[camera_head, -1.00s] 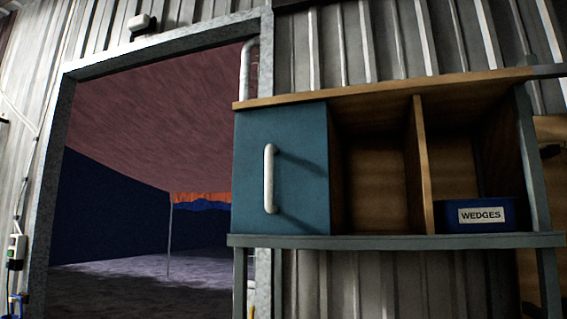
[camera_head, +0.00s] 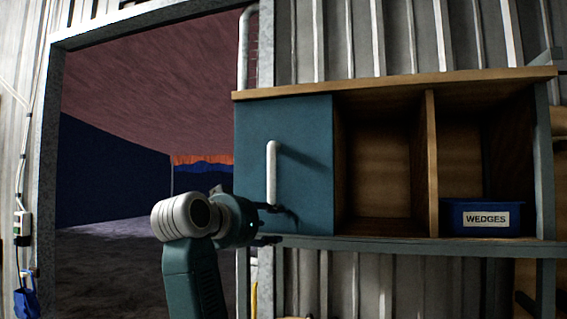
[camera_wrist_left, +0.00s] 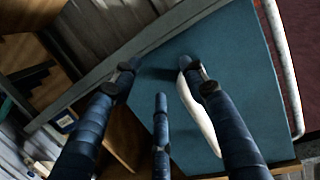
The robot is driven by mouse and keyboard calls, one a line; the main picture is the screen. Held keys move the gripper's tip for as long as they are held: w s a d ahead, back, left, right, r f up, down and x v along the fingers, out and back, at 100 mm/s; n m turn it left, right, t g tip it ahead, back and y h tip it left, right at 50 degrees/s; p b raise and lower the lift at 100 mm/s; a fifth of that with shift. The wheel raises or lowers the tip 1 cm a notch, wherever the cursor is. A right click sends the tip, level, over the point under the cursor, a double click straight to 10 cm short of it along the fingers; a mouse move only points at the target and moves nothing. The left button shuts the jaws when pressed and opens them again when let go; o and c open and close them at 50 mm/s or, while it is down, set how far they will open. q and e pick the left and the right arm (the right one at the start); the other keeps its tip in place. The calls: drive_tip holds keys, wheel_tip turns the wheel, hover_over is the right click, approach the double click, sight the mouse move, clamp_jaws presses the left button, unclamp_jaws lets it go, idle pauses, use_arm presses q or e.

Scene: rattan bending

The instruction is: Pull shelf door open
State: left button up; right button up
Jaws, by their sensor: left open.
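The teal shelf door (camera_head: 300,190) covers the left compartment of the shelf and looks closed. Its white vertical handle (camera_head: 272,172) is on the left part of the panel. My left gripper (camera_head: 278,226) is open at the handle's lower end, in front of the door. In the left wrist view my left gripper (camera_wrist_left: 158,82) has its dark fingers spread over the door (camera_wrist_left: 235,75). The handle (camera_wrist_left: 205,128) runs beside and partly behind the right-hand finger. I cannot tell whether a finger touches it. My right gripper is not in view.
Two open compartments lie right of the door; the far one holds a blue bin (camera_head: 486,219) labelled WEDGES. The shelf's grey lower rail (camera_head: 400,245) runs under the gripper's height. A large doorway opens on the left, with a metal frame (camera_head: 45,190).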

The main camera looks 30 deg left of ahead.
use_arm(q)
drive_tip(key=t, duration=0.2)
approach(272, 172)
drive_tip(key=shift+h, duration=0.4)
drive_tip(key=w+p, duration=0.2)
drive_tip(key=w, duration=0.1)
drive_tip(key=w+p, duration=0.2)
drive_tip(key=w, duration=0.1)
drive_tip(key=w+p, duration=0.2)
drive_tip(key=w, duration=0.1)
drive_tip(key=shift+w+a+r, duration=0.15)
drive_tip(key=shift+w+a, duration=0.2)
drive_tip(key=shift+w+p, duration=0.4)
drive_tip(key=shift+w, duration=0.25)
drive_tip(key=shift+s, duration=0.1)
clamp_jaws()
